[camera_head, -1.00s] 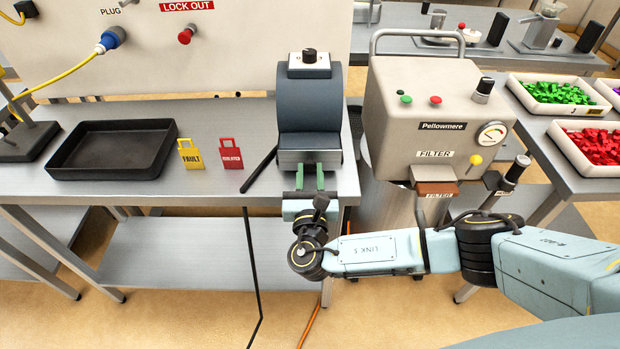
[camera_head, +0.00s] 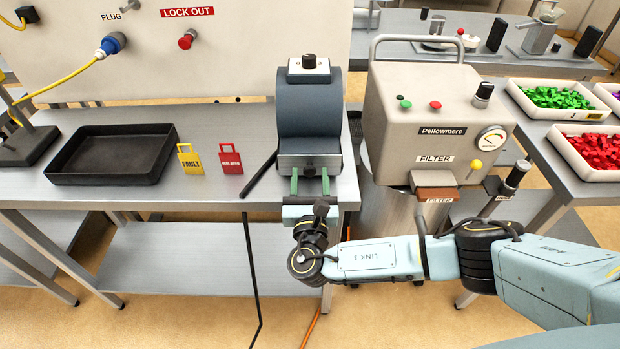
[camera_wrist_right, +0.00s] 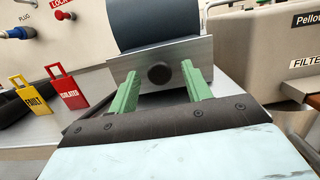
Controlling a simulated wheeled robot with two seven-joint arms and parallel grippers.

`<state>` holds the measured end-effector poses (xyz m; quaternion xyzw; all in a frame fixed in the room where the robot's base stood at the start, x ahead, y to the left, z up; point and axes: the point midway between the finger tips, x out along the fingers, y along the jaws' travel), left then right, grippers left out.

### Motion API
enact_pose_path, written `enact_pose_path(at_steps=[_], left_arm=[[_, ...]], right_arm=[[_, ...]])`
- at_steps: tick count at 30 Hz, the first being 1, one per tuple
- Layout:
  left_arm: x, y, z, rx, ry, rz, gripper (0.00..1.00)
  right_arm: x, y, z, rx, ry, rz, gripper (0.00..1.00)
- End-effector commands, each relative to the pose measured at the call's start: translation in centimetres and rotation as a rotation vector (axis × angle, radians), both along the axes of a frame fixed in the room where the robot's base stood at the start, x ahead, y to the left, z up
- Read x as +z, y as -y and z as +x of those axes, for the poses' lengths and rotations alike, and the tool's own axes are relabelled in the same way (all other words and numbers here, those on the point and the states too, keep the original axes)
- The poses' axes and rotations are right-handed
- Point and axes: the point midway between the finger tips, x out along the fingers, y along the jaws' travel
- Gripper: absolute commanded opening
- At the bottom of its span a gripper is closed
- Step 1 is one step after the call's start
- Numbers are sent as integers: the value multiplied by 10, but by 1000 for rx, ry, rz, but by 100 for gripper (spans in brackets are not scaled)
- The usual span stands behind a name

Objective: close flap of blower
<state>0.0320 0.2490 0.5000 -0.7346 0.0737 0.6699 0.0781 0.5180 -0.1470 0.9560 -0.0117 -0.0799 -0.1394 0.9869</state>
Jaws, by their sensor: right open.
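The blower (camera_head: 308,108) is a dark blue-grey rounded housing with a knob on top, standing near the right end of the metal bench. Its flap (camera_head: 309,162) is a grey metal plate at the front of the housing. In the right wrist view the flap (camera_wrist_right: 160,68) shows a round dark knob at its middle. My right gripper (camera_head: 310,184) is in front of the flap with its green fingers apart. In the wrist view the fingers (camera_wrist_right: 161,88) stand either side of the knob, close to the plate. I cannot tell whether they touch it. My left gripper is not in view.
A black tray (camera_head: 60,178), a yellow FAULT tag (camera_head: 189,162) and a red ISOLATED tag (camera_head: 231,160) are left of the blower. A black bar (camera_head: 259,174) lies beside it. A beige Pellowmere filter unit (camera_head: 400,115) stands close on the right.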

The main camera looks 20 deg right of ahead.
Motion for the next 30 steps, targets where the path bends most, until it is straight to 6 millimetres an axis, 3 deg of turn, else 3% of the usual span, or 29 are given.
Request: enact_pose_path(at_steps=[5, 19, 24, 30], left_arm=[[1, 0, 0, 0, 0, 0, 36], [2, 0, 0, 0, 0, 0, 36], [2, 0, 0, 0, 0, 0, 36], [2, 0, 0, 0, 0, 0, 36]], right_arm=[[-4, -5, -15, 2, -4, 2, 49], [-19, -31, -107, 0, -3, 1, 49], [-21, -35, -123, -1, -1, 0, 49], [-21, -36, -127, -1, 1, 0, 49]])
